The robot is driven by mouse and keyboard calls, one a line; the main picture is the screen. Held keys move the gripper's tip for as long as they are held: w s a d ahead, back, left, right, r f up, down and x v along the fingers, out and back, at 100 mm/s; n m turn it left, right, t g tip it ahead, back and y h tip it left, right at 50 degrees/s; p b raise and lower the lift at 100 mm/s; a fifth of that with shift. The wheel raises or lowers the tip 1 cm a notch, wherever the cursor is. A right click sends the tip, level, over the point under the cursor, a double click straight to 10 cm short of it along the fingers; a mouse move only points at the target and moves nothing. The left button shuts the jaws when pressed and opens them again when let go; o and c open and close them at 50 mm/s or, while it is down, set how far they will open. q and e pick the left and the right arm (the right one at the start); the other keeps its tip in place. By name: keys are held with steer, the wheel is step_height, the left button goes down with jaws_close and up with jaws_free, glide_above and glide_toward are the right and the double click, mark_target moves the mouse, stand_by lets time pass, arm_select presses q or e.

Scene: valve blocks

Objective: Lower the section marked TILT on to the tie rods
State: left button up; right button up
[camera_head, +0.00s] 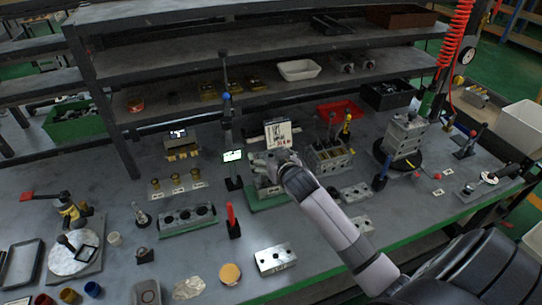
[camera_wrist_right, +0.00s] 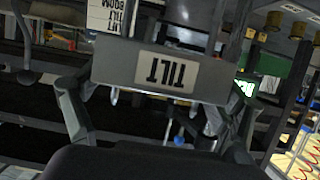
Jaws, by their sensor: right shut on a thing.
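The grey section marked TILT (camera_wrist_right: 160,72) is held between the two fingers of my right gripper (camera_wrist_right: 155,100) in the wrist view. Its label reads upside down there. In the head view my right gripper (camera_head: 277,170) is over the assembly stand with the green base (camera_head: 268,202), left of the middle of the bench. The gripper and wrist hide most of the section and the stand in that view. Tie rods cannot be made out clearly, so I cannot tell whether the section touches them. My left gripper is not in view.
A white card with printed lines (camera_head: 278,133) stands just behind the stand. A small lit screen (camera_head: 232,156) is to its left. A valve block (camera_head: 328,157) stands to the right, and another labelled block (camera_head: 275,259) lies in front. Shelves (camera_head: 250,50) run behind the bench.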

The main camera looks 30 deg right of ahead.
steer(key=shift+f+b, duration=2.3)
steer(key=shift+f, duration=1.4)
steer(key=o, duration=1.4)
steer(key=shift+s+f, duration=0.1)
steer(key=shift+f, duration=0.05)
steer(key=v, duration=1.2)
